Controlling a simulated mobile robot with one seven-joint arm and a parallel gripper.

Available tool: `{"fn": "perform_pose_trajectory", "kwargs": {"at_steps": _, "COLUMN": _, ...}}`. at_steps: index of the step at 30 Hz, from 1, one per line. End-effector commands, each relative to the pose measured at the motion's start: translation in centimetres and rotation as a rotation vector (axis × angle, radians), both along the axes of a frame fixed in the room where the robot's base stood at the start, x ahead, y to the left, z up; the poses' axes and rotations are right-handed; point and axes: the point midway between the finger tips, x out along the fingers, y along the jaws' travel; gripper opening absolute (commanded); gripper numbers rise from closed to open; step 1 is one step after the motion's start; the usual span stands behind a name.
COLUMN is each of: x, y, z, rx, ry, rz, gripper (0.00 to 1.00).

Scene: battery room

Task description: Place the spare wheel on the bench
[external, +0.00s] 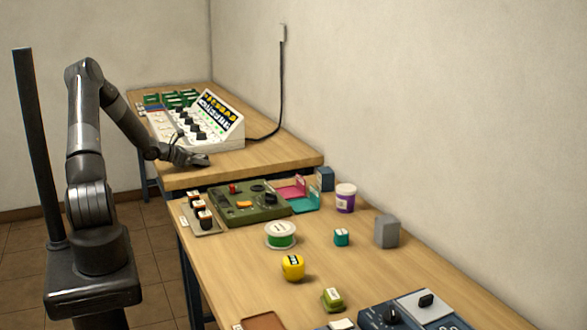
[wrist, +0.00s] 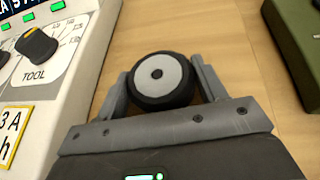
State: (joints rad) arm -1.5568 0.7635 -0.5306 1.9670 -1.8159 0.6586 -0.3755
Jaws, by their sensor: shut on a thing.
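The spare wheel (wrist: 158,76), black with a pale grey hub, sits between the two fingers of my gripper (wrist: 160,88) in the wrist view. My gripper (external: 200,160) is shut on it, with a finger at either side. In the external view the wheel is a small dark shape at the gripper's tip, low over the near part of the far wooden bench (external: 270,157). I cannot tell whether the wheel touches the bench top.
A white charger panel (external: 195,122) with black knobs stands just beyond my gripper; it is at left in the wrist view (wrist: 75,50). A green unit (external: 247,203) lies on the near bench (external: 235,262). Bare wood lies right of my gripper.

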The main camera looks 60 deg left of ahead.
Motion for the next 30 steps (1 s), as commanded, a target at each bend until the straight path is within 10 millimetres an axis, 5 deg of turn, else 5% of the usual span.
{"fn": "perform_pose_trajectory", "kwargs": {"at_steps": 11, "x": 0.05, "y": 0.00, "z": -0.31, "rx": 0.001, "ry": -0.002, "rz": 0.000, "gripper": 0.36}}
{"fn": "perform_pose_trajectory", "kwargs": {"at_steps": 12, "x": 0.03, "y": 0.01, "z": -0.36, "rx": 0.000, "ry": -0.001, "rz": 0.000, "gripper": 0.66}}
{"fn": "perform_pose_trajectory", "kwargs": {"at_steps": 18, "x": 0.02, "y": 0.00, "z": -0.34, "rx": 0.001, "ry": -0.001, "rz": 0.000, "gripper": 0.82}}
{"fn": "perform_pose_trajectory", "kwargs": {"at_steps": 30, "x": -0.40, "y": -0.02, "z": 0.14, "rx": 0.002, "ry": 0.000, "rz": 0.000, "gripper": 0.86}}
